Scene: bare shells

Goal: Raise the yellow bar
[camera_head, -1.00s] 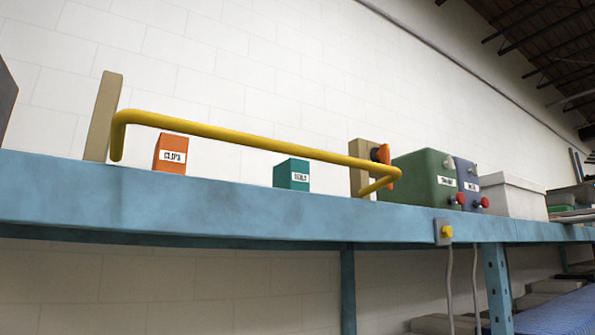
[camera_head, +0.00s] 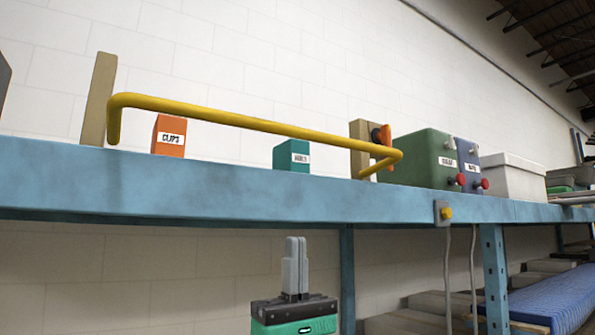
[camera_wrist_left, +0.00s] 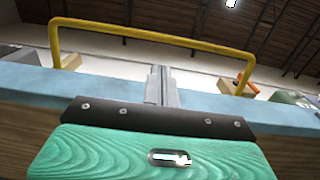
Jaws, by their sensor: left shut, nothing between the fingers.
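The yellow bar (camera_head: 240,121) is a long rail with bent ends, in front of two tan posts on the blue shelf. It runs across the shelf front, above the shelf edge. It also shows in the left wrist view (camera_wrist_left: 150,37), spanning the top. My left gripper (camera_head: 294,243) is below the shelf edge and below the bar, pointing up, apart from both. Its fingers are together and empty. In the left wrist view the closed fingers (camera_wrist_left: 161,72) point toward the bar with a gap between. My right gripper is not in view.
The blue shelf (camera_head: 200,190) crosses the view. An orange box (camera_head: 169,135) and a teal box (camera_head: 291,155) stand behind the bar. Green and blue boxes with red knobs stand to the right. A yellow-button switch (camera_head: 444,213) hangs on the shelf edge.

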